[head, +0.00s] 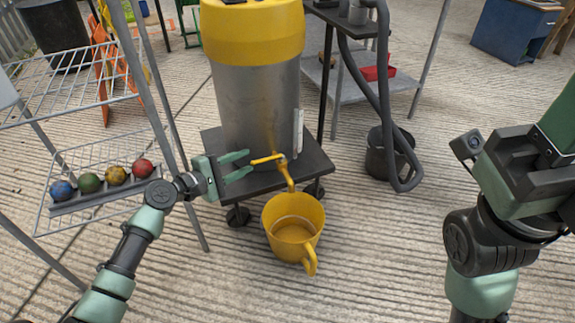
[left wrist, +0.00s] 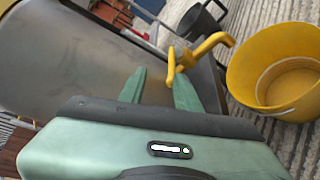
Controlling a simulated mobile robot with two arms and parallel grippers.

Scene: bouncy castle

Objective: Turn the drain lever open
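The yellow drain lever (head: 265,159) sticks out to the left from the yellow tap (head: 285,175) at the base of the steel tank (head: 255,110) with a yellow top. My left gripper (head: 245,165) is open, its green fingers just left of the lever, with nothing between them. In the left wrist view the lever (left wrist: 171,66) is just beyond the fingertips (left wrist: 160,80); whether they touch is unclear. A yellow bucket (head: 271,235) stands below the spout. My right gripper (head: 535,165) is raised at the right edge, partly cut off; its finger opening is unclear.
The tank stands on a dark wheeled cart (head: 315,165). A wire rack (head: 85,165) with several coloured balls is close to my left arm. A dark bucket (head: 385,155) with a thick hose (head: 383,90) stands right of the cart. The floor at front right of the yellow bucket is clear.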

